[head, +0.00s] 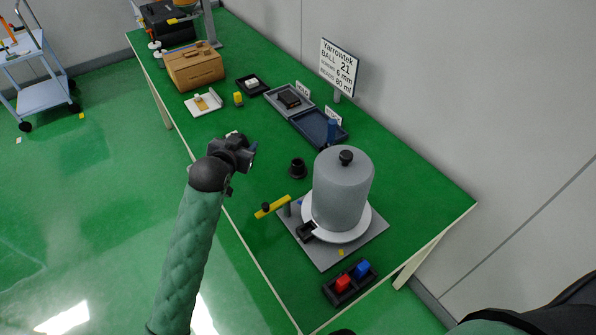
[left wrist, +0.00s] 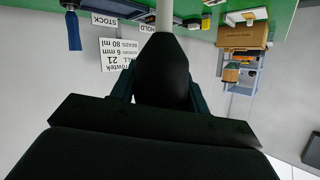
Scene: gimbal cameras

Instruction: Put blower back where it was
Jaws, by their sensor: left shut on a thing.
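My left gripper (head: 241,152) is above the left edge of the green table, to the left of a black round stand. In the left wrist view it is shut on a dark tapered bulb with a pale stem, which looks like the blower (left wrist: 165,70). The teal fingers lie on both sides of it. In the head view the gripper mostly hides the blower. The black round stand (head: 298,169) is on the table with nothing seen in it. My right gripper is not in view.
A grey canister (head: 342,190) stands on a plate at the near right, with a yellow-handled part (head: 272,207) beside it. A tray with red and blue blocks (head: 350,283) is nearer. Blue tray (head: 318,129), sign (head: 338,66) and cardboard box (head: 195,66) are farther back.

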